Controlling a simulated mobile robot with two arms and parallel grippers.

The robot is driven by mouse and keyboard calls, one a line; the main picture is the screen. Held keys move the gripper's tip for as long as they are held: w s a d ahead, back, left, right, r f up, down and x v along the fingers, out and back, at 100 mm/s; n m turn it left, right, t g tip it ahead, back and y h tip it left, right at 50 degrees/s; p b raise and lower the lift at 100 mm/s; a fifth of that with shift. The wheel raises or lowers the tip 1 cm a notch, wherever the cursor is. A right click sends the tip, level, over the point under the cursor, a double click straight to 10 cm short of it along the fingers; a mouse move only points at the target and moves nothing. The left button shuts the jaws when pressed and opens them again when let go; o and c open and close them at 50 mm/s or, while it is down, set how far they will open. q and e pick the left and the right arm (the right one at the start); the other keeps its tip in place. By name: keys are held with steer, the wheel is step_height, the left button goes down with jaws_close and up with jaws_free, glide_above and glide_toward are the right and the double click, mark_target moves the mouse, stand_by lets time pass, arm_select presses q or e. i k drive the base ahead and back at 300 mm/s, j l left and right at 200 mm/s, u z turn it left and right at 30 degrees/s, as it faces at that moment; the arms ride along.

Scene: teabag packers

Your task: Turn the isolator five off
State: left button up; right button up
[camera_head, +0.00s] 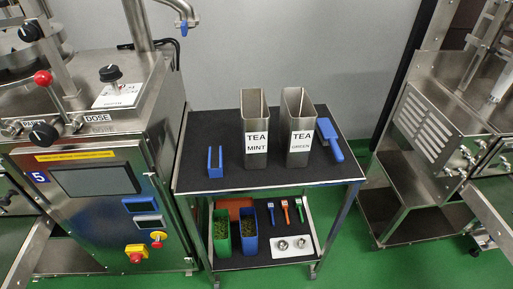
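A stainless steel machine marked with a blue 5 (38,177) stands at the left. Higher up are a dark screen (95,181) and two small displays (146,213). A black knob (110,73) sits on a white plate on top of the machine. Neither of my grippers shows in the head view.
A two-level cart (225,187) stands right of the machine, holding TEA MINT (256,130) and TEA GREEN (299,130) containers and a blue scoop (331,139). Its lower shelf holds green and blue bins and small tools. Another machine (430,125) stands at the right. Green floor (345,255) is open between.

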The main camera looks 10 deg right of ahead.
mark_target(136, 258)
steer(key=u, duration=1.2)
